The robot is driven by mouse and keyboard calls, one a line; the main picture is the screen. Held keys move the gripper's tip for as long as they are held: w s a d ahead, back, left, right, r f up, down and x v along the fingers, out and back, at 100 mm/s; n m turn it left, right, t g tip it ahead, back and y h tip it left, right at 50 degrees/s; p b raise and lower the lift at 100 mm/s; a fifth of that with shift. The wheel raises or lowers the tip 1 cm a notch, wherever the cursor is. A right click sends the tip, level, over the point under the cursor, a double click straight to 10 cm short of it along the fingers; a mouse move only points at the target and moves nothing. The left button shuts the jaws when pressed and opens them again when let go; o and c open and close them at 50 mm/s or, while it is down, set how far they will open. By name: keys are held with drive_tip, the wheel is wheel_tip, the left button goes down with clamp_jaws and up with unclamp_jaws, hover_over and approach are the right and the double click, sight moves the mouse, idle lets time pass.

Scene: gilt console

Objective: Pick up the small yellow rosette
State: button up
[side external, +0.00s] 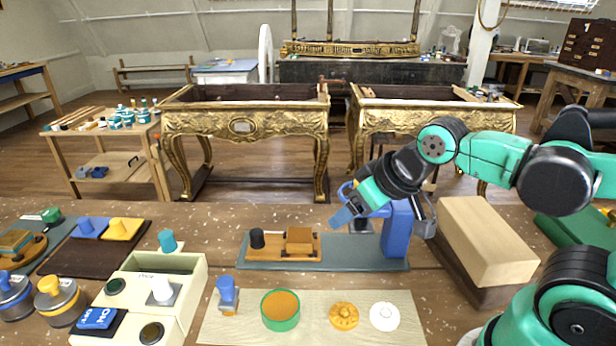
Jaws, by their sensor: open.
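The small yellow rosette (344,316) lies flat on a pale cloth or board (235,333) at the front of the speckled workbench. It sits between a green-rimmed round dish (281,310) on its left and a white rosette (384,316) on its right. My gripper (378,222) is open, above and behind the rosette, beside a blue upright device. Its fingers are apart from the rosette, and I see nothing held between them. The rosette is fully in view.
A blue upright device (397,232) stands on a grey base behind the pale mat. A wooden block (485,240) lies to the right. A pale green box (160,290) and a blue-and-orange piece (227,295) stand to the left. Gilt consoles (245,125) stand behind the bench.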

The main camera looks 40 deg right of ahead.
drive_tip(key=shift+o, duration=1.4)
drive_tip(key=n+g, duration=0.5)
drive_tip(key=g, duration=0.2)
hover_over(342, 310)
wheel_tip(342, 310, down, 8)
drive_tip(key=shift+r, duration=0.1)
drive_tip(key=shift+f, duration=2.8)
